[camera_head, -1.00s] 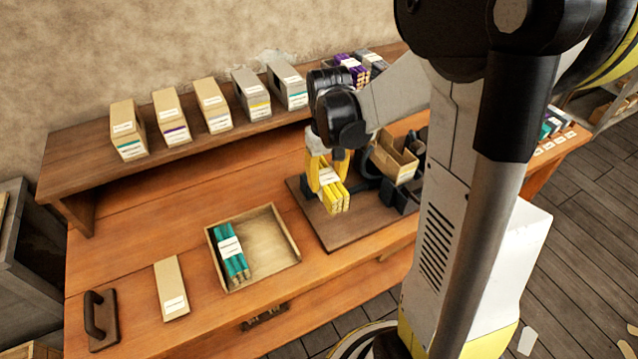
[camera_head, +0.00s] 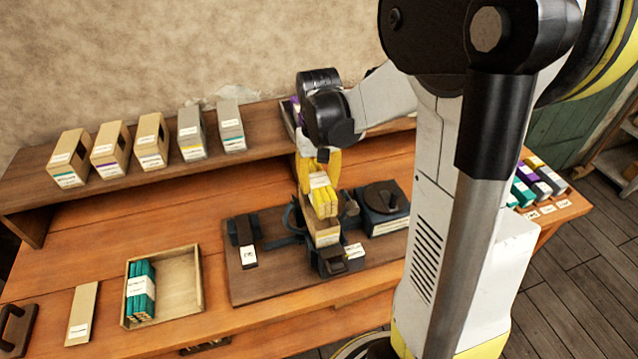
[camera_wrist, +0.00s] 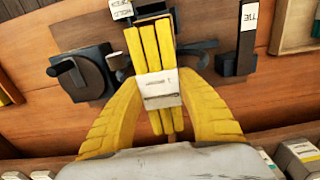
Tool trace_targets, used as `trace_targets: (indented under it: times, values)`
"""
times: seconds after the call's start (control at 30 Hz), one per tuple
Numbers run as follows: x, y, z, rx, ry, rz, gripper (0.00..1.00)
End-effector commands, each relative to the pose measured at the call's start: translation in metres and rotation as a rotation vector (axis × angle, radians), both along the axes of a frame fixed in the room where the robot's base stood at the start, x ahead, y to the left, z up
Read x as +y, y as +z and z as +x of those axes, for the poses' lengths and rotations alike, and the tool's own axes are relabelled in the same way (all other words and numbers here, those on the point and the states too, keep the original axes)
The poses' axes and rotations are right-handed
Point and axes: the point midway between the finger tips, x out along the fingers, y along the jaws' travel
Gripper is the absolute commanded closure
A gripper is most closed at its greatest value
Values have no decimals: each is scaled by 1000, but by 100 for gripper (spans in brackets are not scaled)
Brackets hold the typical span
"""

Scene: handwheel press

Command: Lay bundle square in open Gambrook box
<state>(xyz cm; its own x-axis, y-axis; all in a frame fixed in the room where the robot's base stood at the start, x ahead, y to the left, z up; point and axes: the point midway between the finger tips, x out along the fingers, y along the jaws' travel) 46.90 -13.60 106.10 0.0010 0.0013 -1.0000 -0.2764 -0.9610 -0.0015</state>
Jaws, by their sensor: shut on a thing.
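My gripper (camera_head: 319,170) is shut on a bundle of yellow sticks (camera_head: 323,200) with a white paper band. In the wrist view the yellow fingers grip the bundle (camera_wrist: 150,45) from both sides at its band (camera_wrist: 158,90), and its sticks run lengthwise up the picture. In the head view the bundle is over an open tan box (camera_head: 322,237) set in the dark fixture on the board. The box's inside is mostly hidden by the bundle. I cannot tell whether the bundle touches the box, nor read the box's name.
The wooden board (camera_head: 265,285) carries dark clamps and a handwheel device (camera_head: 383,205). A shallow tray (camera_head: 190,275) holds teal bundles (camera_head: 141,290). A flat tan box (camera_head: 82,312) lies left of it. Several boxes stand on the back shelf (camera_head: 30,190).

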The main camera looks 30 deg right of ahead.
Motion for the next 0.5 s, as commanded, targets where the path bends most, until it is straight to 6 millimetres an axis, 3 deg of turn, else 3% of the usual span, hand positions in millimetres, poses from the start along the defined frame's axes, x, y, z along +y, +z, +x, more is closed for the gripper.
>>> trace_targets:
  times: [0.5]
  values:
    - [0,-44,0,0,0,0,97]
